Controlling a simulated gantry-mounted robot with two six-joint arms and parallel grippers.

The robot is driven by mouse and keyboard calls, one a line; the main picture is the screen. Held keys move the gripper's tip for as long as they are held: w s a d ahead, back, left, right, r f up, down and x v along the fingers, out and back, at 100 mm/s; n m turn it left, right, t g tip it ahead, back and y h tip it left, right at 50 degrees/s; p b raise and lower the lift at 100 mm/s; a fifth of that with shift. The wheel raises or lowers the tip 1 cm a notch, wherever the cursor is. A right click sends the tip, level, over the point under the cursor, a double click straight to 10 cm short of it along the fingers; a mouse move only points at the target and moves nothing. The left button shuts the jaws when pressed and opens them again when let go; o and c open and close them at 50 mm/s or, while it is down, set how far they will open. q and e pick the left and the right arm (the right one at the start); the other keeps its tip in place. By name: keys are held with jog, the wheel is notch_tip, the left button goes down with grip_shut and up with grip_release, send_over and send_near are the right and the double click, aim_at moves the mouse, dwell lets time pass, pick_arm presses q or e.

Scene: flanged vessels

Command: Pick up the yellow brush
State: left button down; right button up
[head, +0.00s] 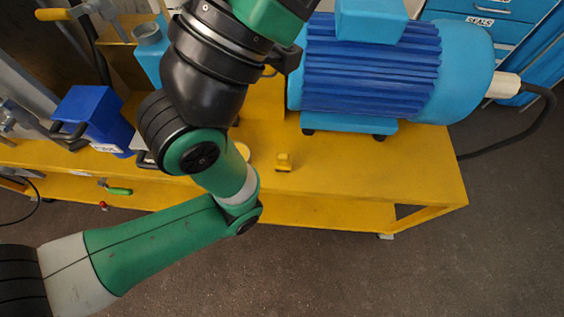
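A small yellow object (283,161) stands on the yellow bench top near its front edge; it is too small to tell whether it is the brush. A yellow handle (53,14) shows at the top left, and I cannot tell what it belongs to. A pale yellow round thing (242,151) is partly hidden behind my green arm. My green and black arm links cross the left and middle of the head view, above the bench. I cannot make out the fingertips of either gripper.
A large blue motor (370,65) sits on the yellow bench (400,175) at the back right, with a black cable at its right end. Blue drawers (500,10) are behind. The front right of the bench top is clear.

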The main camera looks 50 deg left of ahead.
dwell(0.3)
pick_arm(q)
jog(key=shift+c, duration=2.4)
grip_release()
